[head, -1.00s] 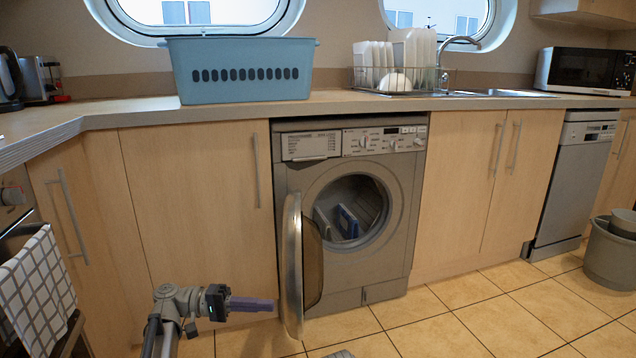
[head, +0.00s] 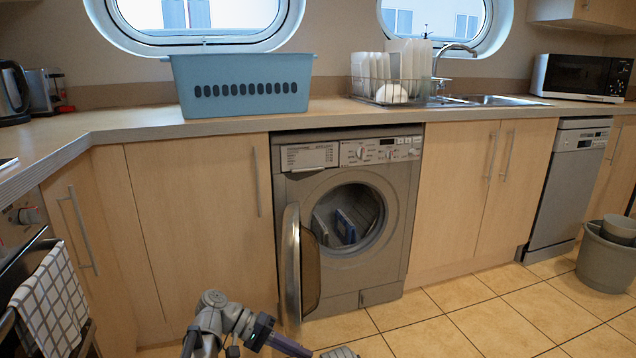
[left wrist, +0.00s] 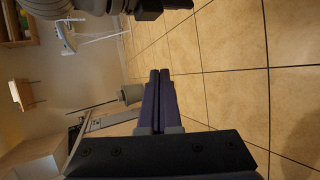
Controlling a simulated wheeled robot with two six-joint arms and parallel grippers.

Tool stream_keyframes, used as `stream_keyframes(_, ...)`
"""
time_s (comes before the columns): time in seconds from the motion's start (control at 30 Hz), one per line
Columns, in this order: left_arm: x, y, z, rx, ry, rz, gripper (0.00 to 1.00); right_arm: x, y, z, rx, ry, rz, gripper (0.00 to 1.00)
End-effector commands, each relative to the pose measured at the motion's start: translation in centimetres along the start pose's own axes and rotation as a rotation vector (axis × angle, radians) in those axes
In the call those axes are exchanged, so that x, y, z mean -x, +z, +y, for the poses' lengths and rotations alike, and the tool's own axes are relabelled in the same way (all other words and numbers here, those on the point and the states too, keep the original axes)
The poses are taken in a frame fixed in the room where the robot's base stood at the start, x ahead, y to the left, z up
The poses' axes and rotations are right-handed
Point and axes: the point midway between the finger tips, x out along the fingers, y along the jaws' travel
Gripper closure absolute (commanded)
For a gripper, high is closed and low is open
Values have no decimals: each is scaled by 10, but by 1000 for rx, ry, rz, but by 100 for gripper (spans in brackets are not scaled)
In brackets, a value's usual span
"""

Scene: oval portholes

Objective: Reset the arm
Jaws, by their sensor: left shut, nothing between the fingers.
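My left gripper (head: 290,346) is low in front of the washing machine, near the bottom edge of the head view. Its purple fingers point down and to the right, in front of the foot of the open washer door (head: 291,270). In the left wrist view the two fingers (left wrist: 159,78) lie side by side, shut and empty, above the tiled floor. The washing machine (head: 345,281) has its round door swung open to the left. Boxed items (head: 346,226), one of them blue, show inside the drum.
A blue basket (head: 243,108) and a dish rack (head: 389,98) with plates stand on the counter (head: 330,112). A grey bin (head: 606,262) stands on the floor at far right. A checked towel (head: 52,300) hangs at left. Floor tiles (head: 450,335) right of the gripper are clear.

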Motion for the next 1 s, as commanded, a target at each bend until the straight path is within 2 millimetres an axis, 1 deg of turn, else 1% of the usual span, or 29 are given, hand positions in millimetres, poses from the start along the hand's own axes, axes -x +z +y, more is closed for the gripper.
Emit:
stream_keyframes(0.03,-8,13,9,1,-60,-16,100,17,1,2,1,0,0,50)
stream_keyframes(0.2,-33,50,6,-9,-353,-56,100,56,3,6,3,1,-1,50)
stream_keyframes(0.27,-37,63,3,-23,-468,-67,100,69,4,7,4,1,-2,50)
stream_keyframes(0.37,-36,82,-1,-56,-648,-79,100,89,5,9,5,1,-3,50)
stream_keyframes(0.5,-25,102,-2,-114,-865,-82,100,112,6,12,7,1,-3,50)
stream_keyframes(0.57,-18,108,0,-142,-948,-81,100,121,7,12,8,1,-4,50)
stream_keyframes(0.8,15,128,15,-261,-1236,-65,100,153,9,16,10,2,-5,50)
stream_keyframes(0.87,20,124,25,-250,-1223,-63,100,164,9,17,9,2,-5,50)
stream_keyframes(1.0,30,127,46,-247,-1220,-63,100,188,11,19,8,1,-5,50)
